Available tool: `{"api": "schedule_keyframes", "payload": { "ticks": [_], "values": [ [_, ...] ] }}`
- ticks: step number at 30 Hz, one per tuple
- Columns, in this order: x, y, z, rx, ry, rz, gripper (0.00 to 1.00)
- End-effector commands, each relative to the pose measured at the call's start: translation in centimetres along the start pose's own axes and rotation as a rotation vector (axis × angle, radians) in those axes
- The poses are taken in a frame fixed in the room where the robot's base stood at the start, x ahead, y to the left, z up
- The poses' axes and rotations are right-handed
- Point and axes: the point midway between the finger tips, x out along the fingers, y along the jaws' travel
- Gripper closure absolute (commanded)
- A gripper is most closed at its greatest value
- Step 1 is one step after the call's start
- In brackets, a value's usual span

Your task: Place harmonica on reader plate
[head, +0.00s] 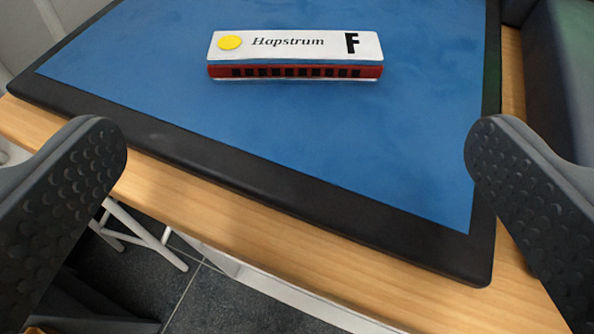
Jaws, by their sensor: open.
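The harmonica (296,54) has a white top with a yellow dot, the word "Hapstrum" and a black letter F, over a red body with dark holes. It lies flat on a blue plate with a black rim (300,150), towards the far side of the picture. I take this blue surface for the reader plate, but no label shows. My gripper (296,150) is open and empty, one dark studded finger at the left edge and one at the right. The harmonica lies beyond the fingertips, between their lines, touched by neither.
The plate lies on a light wooden table (190,205), whose front edge crosses below it. A dark grey object (565,75) stands at the upper right. Below the table are white legs (150,237) and a dark tiled floor. The blue area around the harmonica is clear.

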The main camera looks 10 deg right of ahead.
Motion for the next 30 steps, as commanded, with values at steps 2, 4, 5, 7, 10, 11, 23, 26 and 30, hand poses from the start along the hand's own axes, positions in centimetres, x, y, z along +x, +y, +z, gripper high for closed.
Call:
{"api": "schedule_keyframes", "payload": {
  "ticks": [2,4,5,7,10,11,23,26,30],
  "values": [
    [-0.5,0.0,0.2,0.0,0.0,0.001,0.0],
    [-0.8,0.0,0.2,0.0,-0.002,0.001,0.0],
    [-0.9,0.0,0.2,0.0,-0.002,0.0,0.0],
    [-1.1,0.0,0.2,0.0,-0.002,0.0,0.0],
    [-1.2,0.0,0.1,0.001,-0.002,0.0,0.0],
    [-1.2,0.0,0.1,-0.004,-0.002,0.001,0.0],
    [-1.5,-0.8,-5.0,-0.051,0.002,0.006,0.0],
    [-2.6,-2.0,-10.0,-0.078,0.006,0.007,0.0],
    [-6.1,-5.4,-18.6,-0.092,0.032,-0.007,0.0]
  ]
}}
